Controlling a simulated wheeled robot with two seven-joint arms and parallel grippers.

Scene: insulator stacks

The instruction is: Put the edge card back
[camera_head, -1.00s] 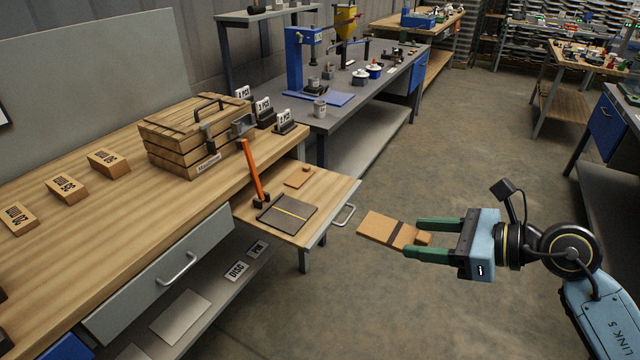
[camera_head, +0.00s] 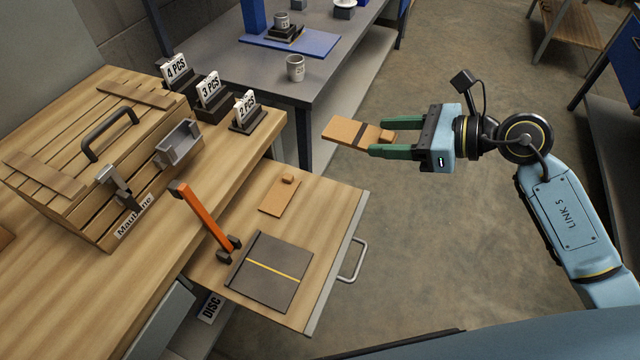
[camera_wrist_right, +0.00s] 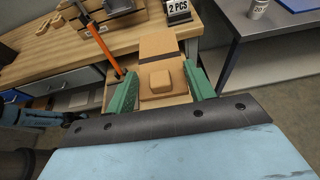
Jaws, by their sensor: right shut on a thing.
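My right gripper (camera_head: 378,144) has green fingers and is shut on a tan wooden card (camera_head: 348,131) with a dark band across it. It holds the card by the small block at its near end, in the air to the right of the pull-out board. In the right wrist view, the card (camera_wrist_right: 158,47) reaches forward from between the green fingers (camera_wrist_right: 160,85). A second tan card (camera_head: 279,199) with a small block lies on the pull-out board (camera_head: 325,205). A dark plate (camera_head: 272,268) with a yellow line lies in front of it. My left gripper is not in view.
An orange bar (camera_head: 203,220) leans up beside the dark plate. A wooden crate (camera_head: 70,170) with a handle stands on the bench at left. Number signs (camera_head: 246,105) stand behind. A grey table (camera_head: 345,45) with a cup (camera_head: 295,68) is at the back.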

